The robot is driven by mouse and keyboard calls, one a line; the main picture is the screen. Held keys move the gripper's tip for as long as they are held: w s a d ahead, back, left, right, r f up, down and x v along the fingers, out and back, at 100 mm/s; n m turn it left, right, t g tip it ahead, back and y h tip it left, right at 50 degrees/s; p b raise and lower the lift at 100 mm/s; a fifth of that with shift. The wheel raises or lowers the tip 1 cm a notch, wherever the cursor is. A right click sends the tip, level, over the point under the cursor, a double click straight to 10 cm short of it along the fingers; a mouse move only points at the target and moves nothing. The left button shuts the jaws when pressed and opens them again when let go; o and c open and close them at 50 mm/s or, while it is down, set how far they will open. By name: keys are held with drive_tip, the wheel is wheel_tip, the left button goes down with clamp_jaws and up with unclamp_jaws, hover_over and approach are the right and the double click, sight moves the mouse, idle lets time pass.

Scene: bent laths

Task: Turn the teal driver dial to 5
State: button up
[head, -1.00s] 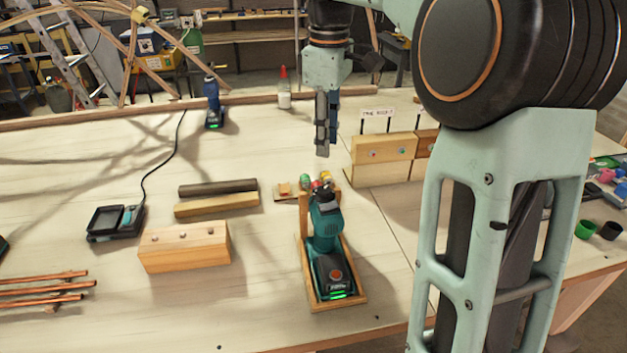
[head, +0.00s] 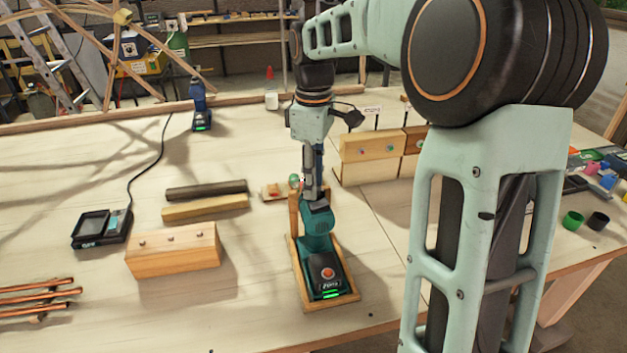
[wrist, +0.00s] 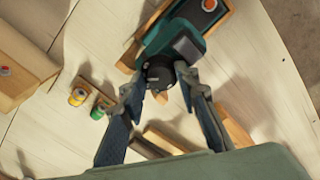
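The teal driver (head: 318,222) sits in a wooden cradle (head: 352,296) at the table's front middle, with a green light at its near end. In the wrist view the driver body (wrist: 183,40) runs toward the top, its dark round collar (wrist: 160,74) facing me. My gripper (head: 311,196) points down over the driver's far end. In the wrist view my gripper (wrist: 161,86) is open, one fingertip on each side of the collar. I cannot tell whether either touches it. The dial's numbers are not readable.
A wooden block (head: 173,251) with studs and two bars (head: 205,206) lie left of the driver. Wooden blocks (head: 372,144) stand behind right. A blue driver (head: 200,106) stands at the back. A corded black device (head: 100,228) is at left. Bare table lies between.

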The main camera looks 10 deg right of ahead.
clamp_jaws()
drive_tip(key=shift+r+m, duration=0.1)
drive_tip(key=shift+m, duration=0.2)
drive_tip(key=m+p, duration=0.1)
drive_tip(key=m, duration=0.1)
drive_tip(key=shift+m, duration=0.4)
drive_tip(key=shift+m+p, duration=0.75)
drive_tip(key=shift+m, duration=1.45)
unclamp_jaws()
